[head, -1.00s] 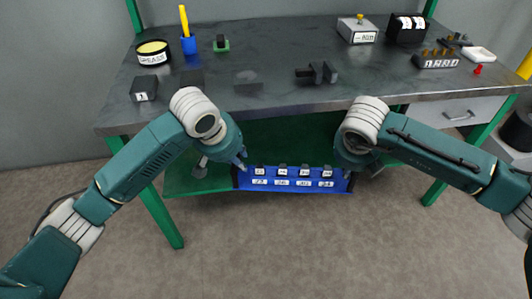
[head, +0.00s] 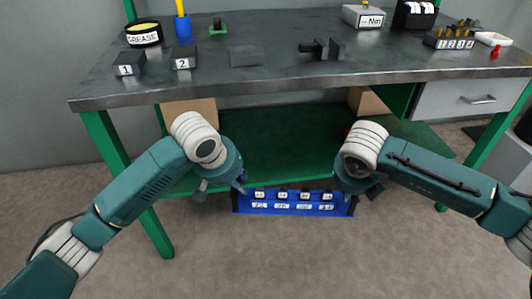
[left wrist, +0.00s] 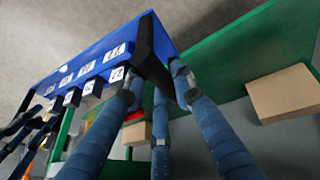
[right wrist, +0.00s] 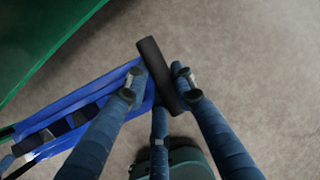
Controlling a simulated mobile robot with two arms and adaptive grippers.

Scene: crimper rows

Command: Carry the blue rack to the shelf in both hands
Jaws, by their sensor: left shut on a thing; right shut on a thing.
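The blue rack (head: 295,208) hangs between my two grippers in front of the green lower shelf (head: 280,148). It looks about level, with several labelled slots and dark tools in it. My left gripper (head: 240,186) is shut on the rack's left end; the left wrist view shows its fingers around a black handle (left wrist: 152,50) on the blue rack (left wrist: 95,62). My right gripper (head: 352,190) is shut on the right end; the right wrist view shows its fingers at the other black handle (right wrist: 160,75) beside the blue wall (right wrist: 75,110).
The workbench top (head: 280,85) is above and behind the rack. Cardboard boxes stand on the lower shelf at left (head: 190,112) and right (head: 368,103). Green legs (head: 150,220) flank the opening. The shelf's middle looks clear. A drawer (head: 470,98) is at the right.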

